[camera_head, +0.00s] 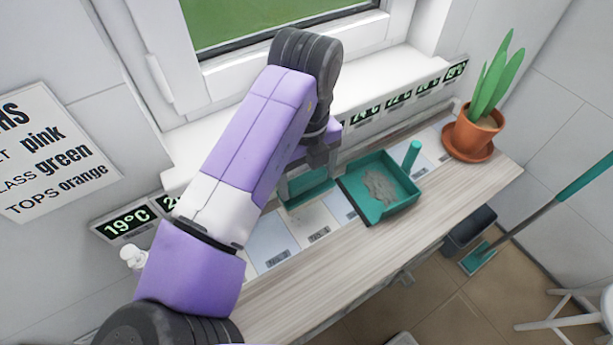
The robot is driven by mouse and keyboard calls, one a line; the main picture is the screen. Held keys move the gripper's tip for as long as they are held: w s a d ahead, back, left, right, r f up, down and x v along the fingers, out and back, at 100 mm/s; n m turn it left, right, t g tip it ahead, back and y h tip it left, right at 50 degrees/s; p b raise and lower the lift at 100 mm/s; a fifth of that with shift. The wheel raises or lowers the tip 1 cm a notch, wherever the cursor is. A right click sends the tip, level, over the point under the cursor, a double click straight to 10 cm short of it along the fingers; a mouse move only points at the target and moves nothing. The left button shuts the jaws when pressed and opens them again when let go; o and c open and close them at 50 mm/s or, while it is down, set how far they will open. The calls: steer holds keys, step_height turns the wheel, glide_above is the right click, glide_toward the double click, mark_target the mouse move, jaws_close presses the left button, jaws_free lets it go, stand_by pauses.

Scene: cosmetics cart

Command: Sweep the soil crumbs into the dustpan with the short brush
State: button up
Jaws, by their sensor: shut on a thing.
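The teal dustpan (352,190) lies on the shelf right of my gripper, with its upright handle (413,154) at the far right corner. A grey-brown pile of soil crumbs (379,187) shows inside the pan. My gripper (316,158) points down left of the dustpan and is shut on the short brush. A teal part, apparently the brush (308,190), shows low beneath the gripper, close to the pan's left side. The fingers and the grip are mostly hidden by my arm.
A potted plant (474,135) stands on a saucer at the shelf's right end. Labelled plates (271,240) and temperature displays (127,223) line the back, below the window sill. The shelf's front strip (330,268) is clear. A long-handled teal broom (535,222) leans at right.

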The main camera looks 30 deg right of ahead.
mark_target(306, 176)
steer(key=shift+r, duration=0.2)
steer(key=shift+r+p, duration=1.05)
steer(key=shift+r, duration=0.45)
steer(key=shift+f, duration=0.1)
